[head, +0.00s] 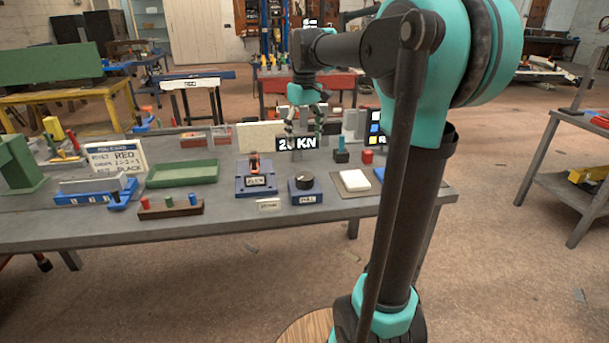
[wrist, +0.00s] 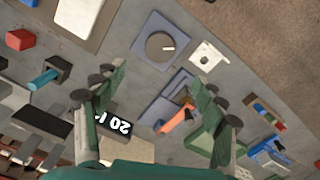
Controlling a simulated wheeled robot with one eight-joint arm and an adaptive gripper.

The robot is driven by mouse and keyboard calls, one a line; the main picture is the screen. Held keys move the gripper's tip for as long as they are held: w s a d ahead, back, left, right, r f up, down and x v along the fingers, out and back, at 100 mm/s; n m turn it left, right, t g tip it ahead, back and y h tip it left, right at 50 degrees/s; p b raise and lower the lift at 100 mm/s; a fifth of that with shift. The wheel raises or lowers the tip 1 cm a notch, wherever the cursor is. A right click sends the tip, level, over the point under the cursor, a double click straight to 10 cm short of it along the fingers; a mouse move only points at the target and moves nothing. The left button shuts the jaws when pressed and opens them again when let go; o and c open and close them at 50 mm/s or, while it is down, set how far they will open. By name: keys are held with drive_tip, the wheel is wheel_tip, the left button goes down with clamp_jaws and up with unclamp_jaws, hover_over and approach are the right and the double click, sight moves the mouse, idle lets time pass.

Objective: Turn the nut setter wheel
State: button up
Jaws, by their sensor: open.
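A round black knob with a pale mark (head: 304,181) sits on a square blue base near the front edge of the bench. It also shows in the wrist view (wrist: 158,46), beyond my fingertips. It is the most wheel-like thing here; I cannot tell from its small label whether it is the nut setter wheel. To its left, a blue block (head: 256,190) carries an orange-red lever, which also shows in the wrist view (wrist: 174,122). My gripper (head: 305,124) is open and empty above the rear of the bench. In the wrist view its fingers (wrist: 156,92) are spread apart.
A black display reading 20 KN (head: 296,143) stands behind the knob. A green tray (head: 182,172), a peg rack (head: 171,208) and a sign (head: 115,157) are to the left. A white block (head: 355,180) and a red block (head: 367,156) are right of the knob.

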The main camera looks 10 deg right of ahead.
sight(305, 176)
wheel_tip(305, 176, down, 13)
drive_tip(key=shift+f, duration=0.15)
drive_tip(key=shift+c, duration=0.5)
drive_tip(key=c, duration=1.1)
drive_tip(key=shift+o, duration=0.2)
drive_tip(key=shift+m, duration=2.2)
drive_tip(key=o, duration=1.2)
drive_tip(key=shift+c, duration=0.2)
wheel_tip(305, 176, up, 12)
drive_tip(key=shift+s+f, duration=0.1)
